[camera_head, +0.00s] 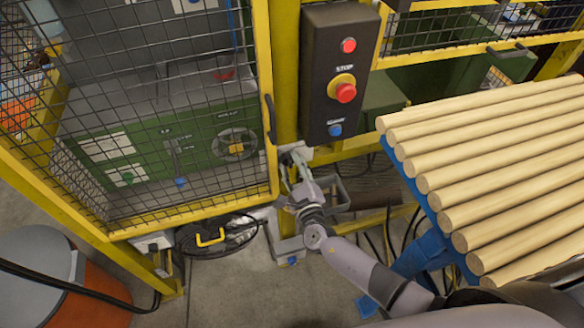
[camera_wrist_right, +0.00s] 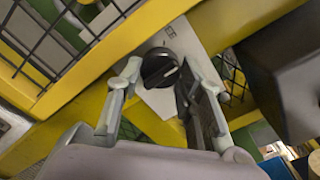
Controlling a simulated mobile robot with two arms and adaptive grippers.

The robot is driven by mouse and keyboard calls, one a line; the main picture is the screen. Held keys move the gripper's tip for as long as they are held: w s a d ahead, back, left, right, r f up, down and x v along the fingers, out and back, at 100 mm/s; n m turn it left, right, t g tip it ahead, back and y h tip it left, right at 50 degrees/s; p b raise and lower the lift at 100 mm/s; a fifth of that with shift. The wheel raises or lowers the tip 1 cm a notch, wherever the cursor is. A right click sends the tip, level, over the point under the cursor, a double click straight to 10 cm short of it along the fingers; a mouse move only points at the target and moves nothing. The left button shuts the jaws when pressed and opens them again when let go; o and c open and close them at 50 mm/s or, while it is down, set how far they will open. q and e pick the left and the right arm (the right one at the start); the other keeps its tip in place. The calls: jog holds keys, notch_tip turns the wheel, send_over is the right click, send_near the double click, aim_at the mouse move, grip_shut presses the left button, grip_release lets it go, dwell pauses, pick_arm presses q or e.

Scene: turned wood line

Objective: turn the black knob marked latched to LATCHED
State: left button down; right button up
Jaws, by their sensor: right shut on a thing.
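The black knob (camera_wrist_right: 158,68) sits on a pale grey plate (camera_wrist_right: 202,68) fixed to the yellow frame. It has a white pointer line, and small dark markings on the plate beside it are too small to read. My right gripper (camera_wrist_right: 162,66) has one finger on each side of the knob and is shut on it. In the head view my right gripper (camera_head: 293,170) reaches the plate below the control box, beside the cage door, and hides the knob. My left gripper is not in view.
A dark control box (camera_head: 337,70) with red and blue buttons hangs just above the right gripper. A yellow mesh door (camera_head: 262,120) stands to the left. Wooden rods (camera_head: 480,150) lie on a blue rack at right.

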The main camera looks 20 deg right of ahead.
jog(key=o, duration=0.9)
jog(key=s, duration=1.2)
jog(key=shift+d, duration=0.2)
jog(key=shift+o, duration=0.3)
